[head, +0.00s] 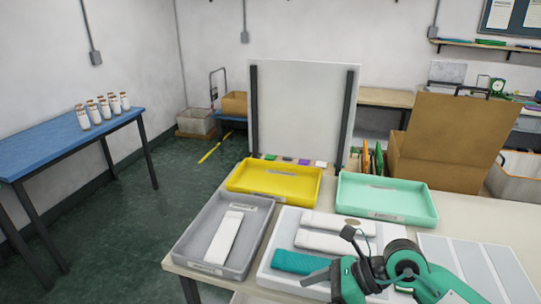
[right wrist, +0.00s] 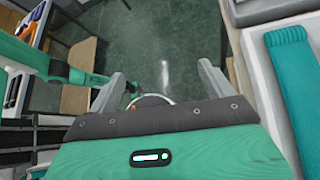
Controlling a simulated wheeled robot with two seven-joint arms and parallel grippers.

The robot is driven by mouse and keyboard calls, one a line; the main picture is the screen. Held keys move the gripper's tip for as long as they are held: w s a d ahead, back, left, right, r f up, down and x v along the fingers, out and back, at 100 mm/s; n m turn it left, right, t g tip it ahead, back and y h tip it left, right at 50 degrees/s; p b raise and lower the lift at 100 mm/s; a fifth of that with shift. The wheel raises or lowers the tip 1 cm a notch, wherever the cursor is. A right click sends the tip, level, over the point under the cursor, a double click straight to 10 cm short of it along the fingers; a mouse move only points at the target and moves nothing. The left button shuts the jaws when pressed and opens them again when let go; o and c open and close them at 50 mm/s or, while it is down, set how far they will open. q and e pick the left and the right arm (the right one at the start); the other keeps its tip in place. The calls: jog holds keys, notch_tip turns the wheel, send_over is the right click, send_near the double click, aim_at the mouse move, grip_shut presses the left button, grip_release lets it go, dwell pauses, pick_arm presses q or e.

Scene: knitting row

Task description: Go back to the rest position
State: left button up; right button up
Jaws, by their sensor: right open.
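My right gripper (head: 318,277) is over the front of the white tray in the head view, beside the teal knitted piece (head: 300,262). In the right wrist view its two grey fingers (right wrist: 162,84) are wide apart with nothing between them; green floor shows beyond. The teal piece also shows at the right of that view (right wrist: 293,85). The white tray (head: 268,278) also holds white knitted pieces (head: 325,242). My left gripper shows in neither view.
A grey tray (head: 183,245) holding a white piece (head: 224,238), a yellow tray (head: 240,184) and a mint tray (head: 425,208) stand on the table (head: 470,212). An upright panel (head: 303,105) and a cardboard box (head: 440,140) are behind. A blue table (head: 40,147) with several small bottles is far left.

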jog(key=a+r+m+t+y, duration=0.4)
jog(key=r+m+y, duration=0.35)
jog(key=r, duration=0.25)
jog(key=w+d+r+m+t+h, duration=0.25)
jog(key=d+m+t, duration=0.25)
jog(key=m+t, duration=0.75)
jog(key=w+d+f+m+t+h, duration=0.35)
jog(key=d+f+m+h, duration=0.35)
jog(key=m+h, duration=0.65)
jog(key=s+d+f+m+g+h, duration=0.4)
jog(key=d+f+m+g, duration=0.25)
jog(key=f+m, duration=0.4)
jog(key=s+f+m+g+y, duration=0.1)
jog(key=s+f+m+g, duration=0.3)
jog(key=s+f+g, duration=1)
jog(key=s+f+t, duration=0.1)
jog(key=s+f, duration=0.2)
jog(key=f, duration=1.3)
jog(key=s+f+t, duration=0.1)
jog(key=s+f, duration=0.2)
jog(key=f, duration=1.3)
jog(key=s+d+f, duration=0.2)
jog(key=s+f, duration=0.7)
jog(key=s+d+f+g, duration=0.1)
jog(key=s+f, duration=0.9)
jog(key=shift+d+f+n, duration=0.25)
jog(key=shift+d+n, duration=0.05)
jog(key=shift+d, duration=0.1)
